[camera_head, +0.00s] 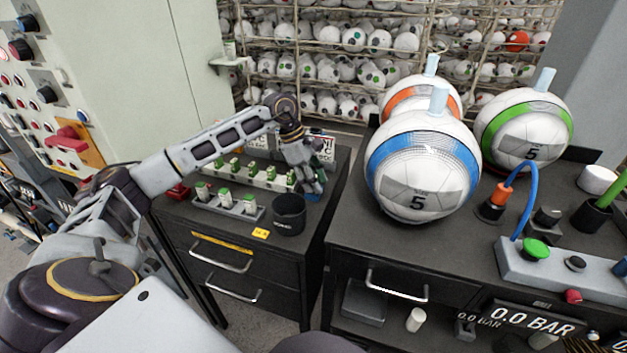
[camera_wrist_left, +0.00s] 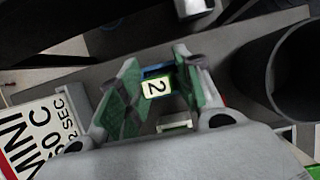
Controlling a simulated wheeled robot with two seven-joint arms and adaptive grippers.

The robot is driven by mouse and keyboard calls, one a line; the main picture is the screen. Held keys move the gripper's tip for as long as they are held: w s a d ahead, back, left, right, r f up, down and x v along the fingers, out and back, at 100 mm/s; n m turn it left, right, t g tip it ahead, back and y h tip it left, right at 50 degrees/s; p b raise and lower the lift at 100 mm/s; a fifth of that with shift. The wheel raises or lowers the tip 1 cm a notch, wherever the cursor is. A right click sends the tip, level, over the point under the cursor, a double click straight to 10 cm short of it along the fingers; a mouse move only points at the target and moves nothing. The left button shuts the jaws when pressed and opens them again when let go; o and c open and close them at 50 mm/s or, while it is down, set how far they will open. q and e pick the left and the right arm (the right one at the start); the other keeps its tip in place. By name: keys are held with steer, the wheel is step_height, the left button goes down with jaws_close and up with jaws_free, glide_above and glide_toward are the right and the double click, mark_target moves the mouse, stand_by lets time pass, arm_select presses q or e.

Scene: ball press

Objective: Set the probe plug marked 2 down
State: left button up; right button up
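The probe plug marked 2 (camera_wrist_left: 156,88) has a pale label with a black 2 and a blue body. In the left wrist view it sits between the green-padded fingers of my left gripper (camera_wrist_left: 160,75), and its body fills the gap between them. In the head view the left gripper (camera_head: 313,182) points down at the right rear of the dark drawer cabinet (camera_head: 225,250). A bit of blue from the plug (camera_head: 313,197) shows below the fingers, at or just above the cabinet top. My right gripper is not in view.
A black cup (camera_head: 289,214) stands close in front of the gripper. Racks of green-and-white plugs (camera_head: 228,204) are to its left. A sign (camera_wrist_left: 45,135) stands beside the gripper. Three balls, one with a blue band (camera_head: 423,168), stand on the bench at right.

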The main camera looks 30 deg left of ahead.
arm_select(q)
steer(key=shift+o, duration=0.6)
steer(key=shift+f, duration=0.75)
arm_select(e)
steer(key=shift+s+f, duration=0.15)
arm_select(q)
steer(key=shift+r, duration=0.25)
steer(key=shift+a+r, duration=0.1)
steer(key=shift+r, duration=0.05)
steer(key=shift+r+p, duration=0.45)
steer(key=shift+p, duration=0.1)
steer(key=shift+v, duration=1.25)
steer(key=w+v, duration=0.1)
steer(key=v, duration=0.8)
steer(key=shift+s+r, duration=0.35)
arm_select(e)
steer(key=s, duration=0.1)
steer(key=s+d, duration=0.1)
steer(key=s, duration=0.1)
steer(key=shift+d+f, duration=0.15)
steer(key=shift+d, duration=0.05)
